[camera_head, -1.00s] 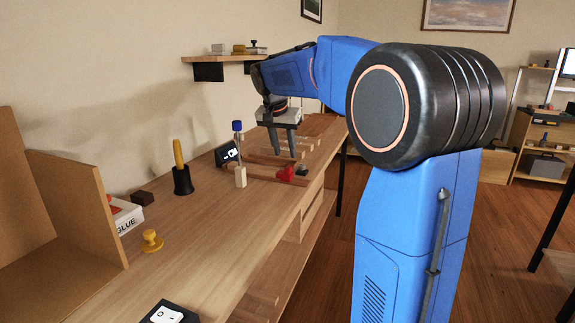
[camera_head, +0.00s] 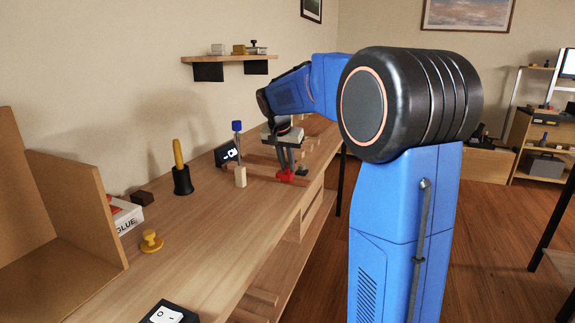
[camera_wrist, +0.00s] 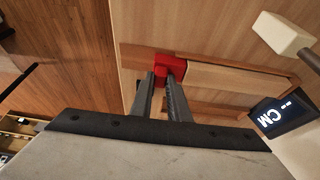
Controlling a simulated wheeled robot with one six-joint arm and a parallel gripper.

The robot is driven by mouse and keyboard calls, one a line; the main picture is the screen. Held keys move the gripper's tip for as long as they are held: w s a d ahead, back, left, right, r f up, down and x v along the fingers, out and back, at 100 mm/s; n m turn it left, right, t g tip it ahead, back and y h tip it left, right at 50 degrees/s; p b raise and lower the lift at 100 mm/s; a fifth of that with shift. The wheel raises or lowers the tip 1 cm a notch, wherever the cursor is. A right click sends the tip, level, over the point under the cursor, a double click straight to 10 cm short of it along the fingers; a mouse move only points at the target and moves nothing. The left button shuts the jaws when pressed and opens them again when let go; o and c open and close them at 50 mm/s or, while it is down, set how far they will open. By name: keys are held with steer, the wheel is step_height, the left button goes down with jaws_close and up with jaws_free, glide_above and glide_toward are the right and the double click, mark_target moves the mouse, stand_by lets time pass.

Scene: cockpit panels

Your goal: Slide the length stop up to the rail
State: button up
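The length stop appears to be the small red block (camera_head: 286,174) on the workbench, beside wooden strips. In the wrist view the red block (camera_wrist: 170,66) sits at the end of a pale wooden bar (camera_wrist: 232,79). My gripper (camera_head: 287,168) points down at it, its two dark fingers close together. In the wrist view my gripper (camera_wrist: 162,76) has a fingertip on each side of the block's small red knob, with no clear gap showing. The fingers hide part of the block.
A dark display (camera_head: 227,153) and a blue-topped post on a pale block (camera_head: 240,177) stand left of the gripper. A black holder with a yellow handle (camera_head: 182,180), a yellow knob (camera_head: 151,241) and a glue box (camera_head: 126,214) are nearer. The bench between is clear.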

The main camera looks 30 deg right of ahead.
steer(key=shift+w+a, duration=0.35)
steer(key=shift+w, duration=0.1)
jaws_close()
steer(key=o, duration=0.9)
jaws_free()
steer(key=shift+c, duration=0.2)
steer(key=v, duration=1.7)
steer(key=shift+r, duration=0.2)
steer(key=shift+s, duration=0.15)
steer(key=s+a+f+n+y, duration=0.1)
steer(key=s+a+f+n, duration=0.2)
steer(key=s+f, duration=0.6)
steer(key=s+a+f+n+t+y, duration=0.1)
steer(key=s+a+f+n, duration=0.3)
steer(key=s+f, duration=0.5)
steer(key=s+a+f+n+t+y, duration=0.1)
steer(key=s+a+f+n, duration=0.2)
steer(key=s+f, duration=0.6)
steer(key=s+a, duration=0.2)
steer(key=s, duration=0.6)
steer(key=shift+s+y, duration=0.2)
steer(key=shift+y, duration=0.1)
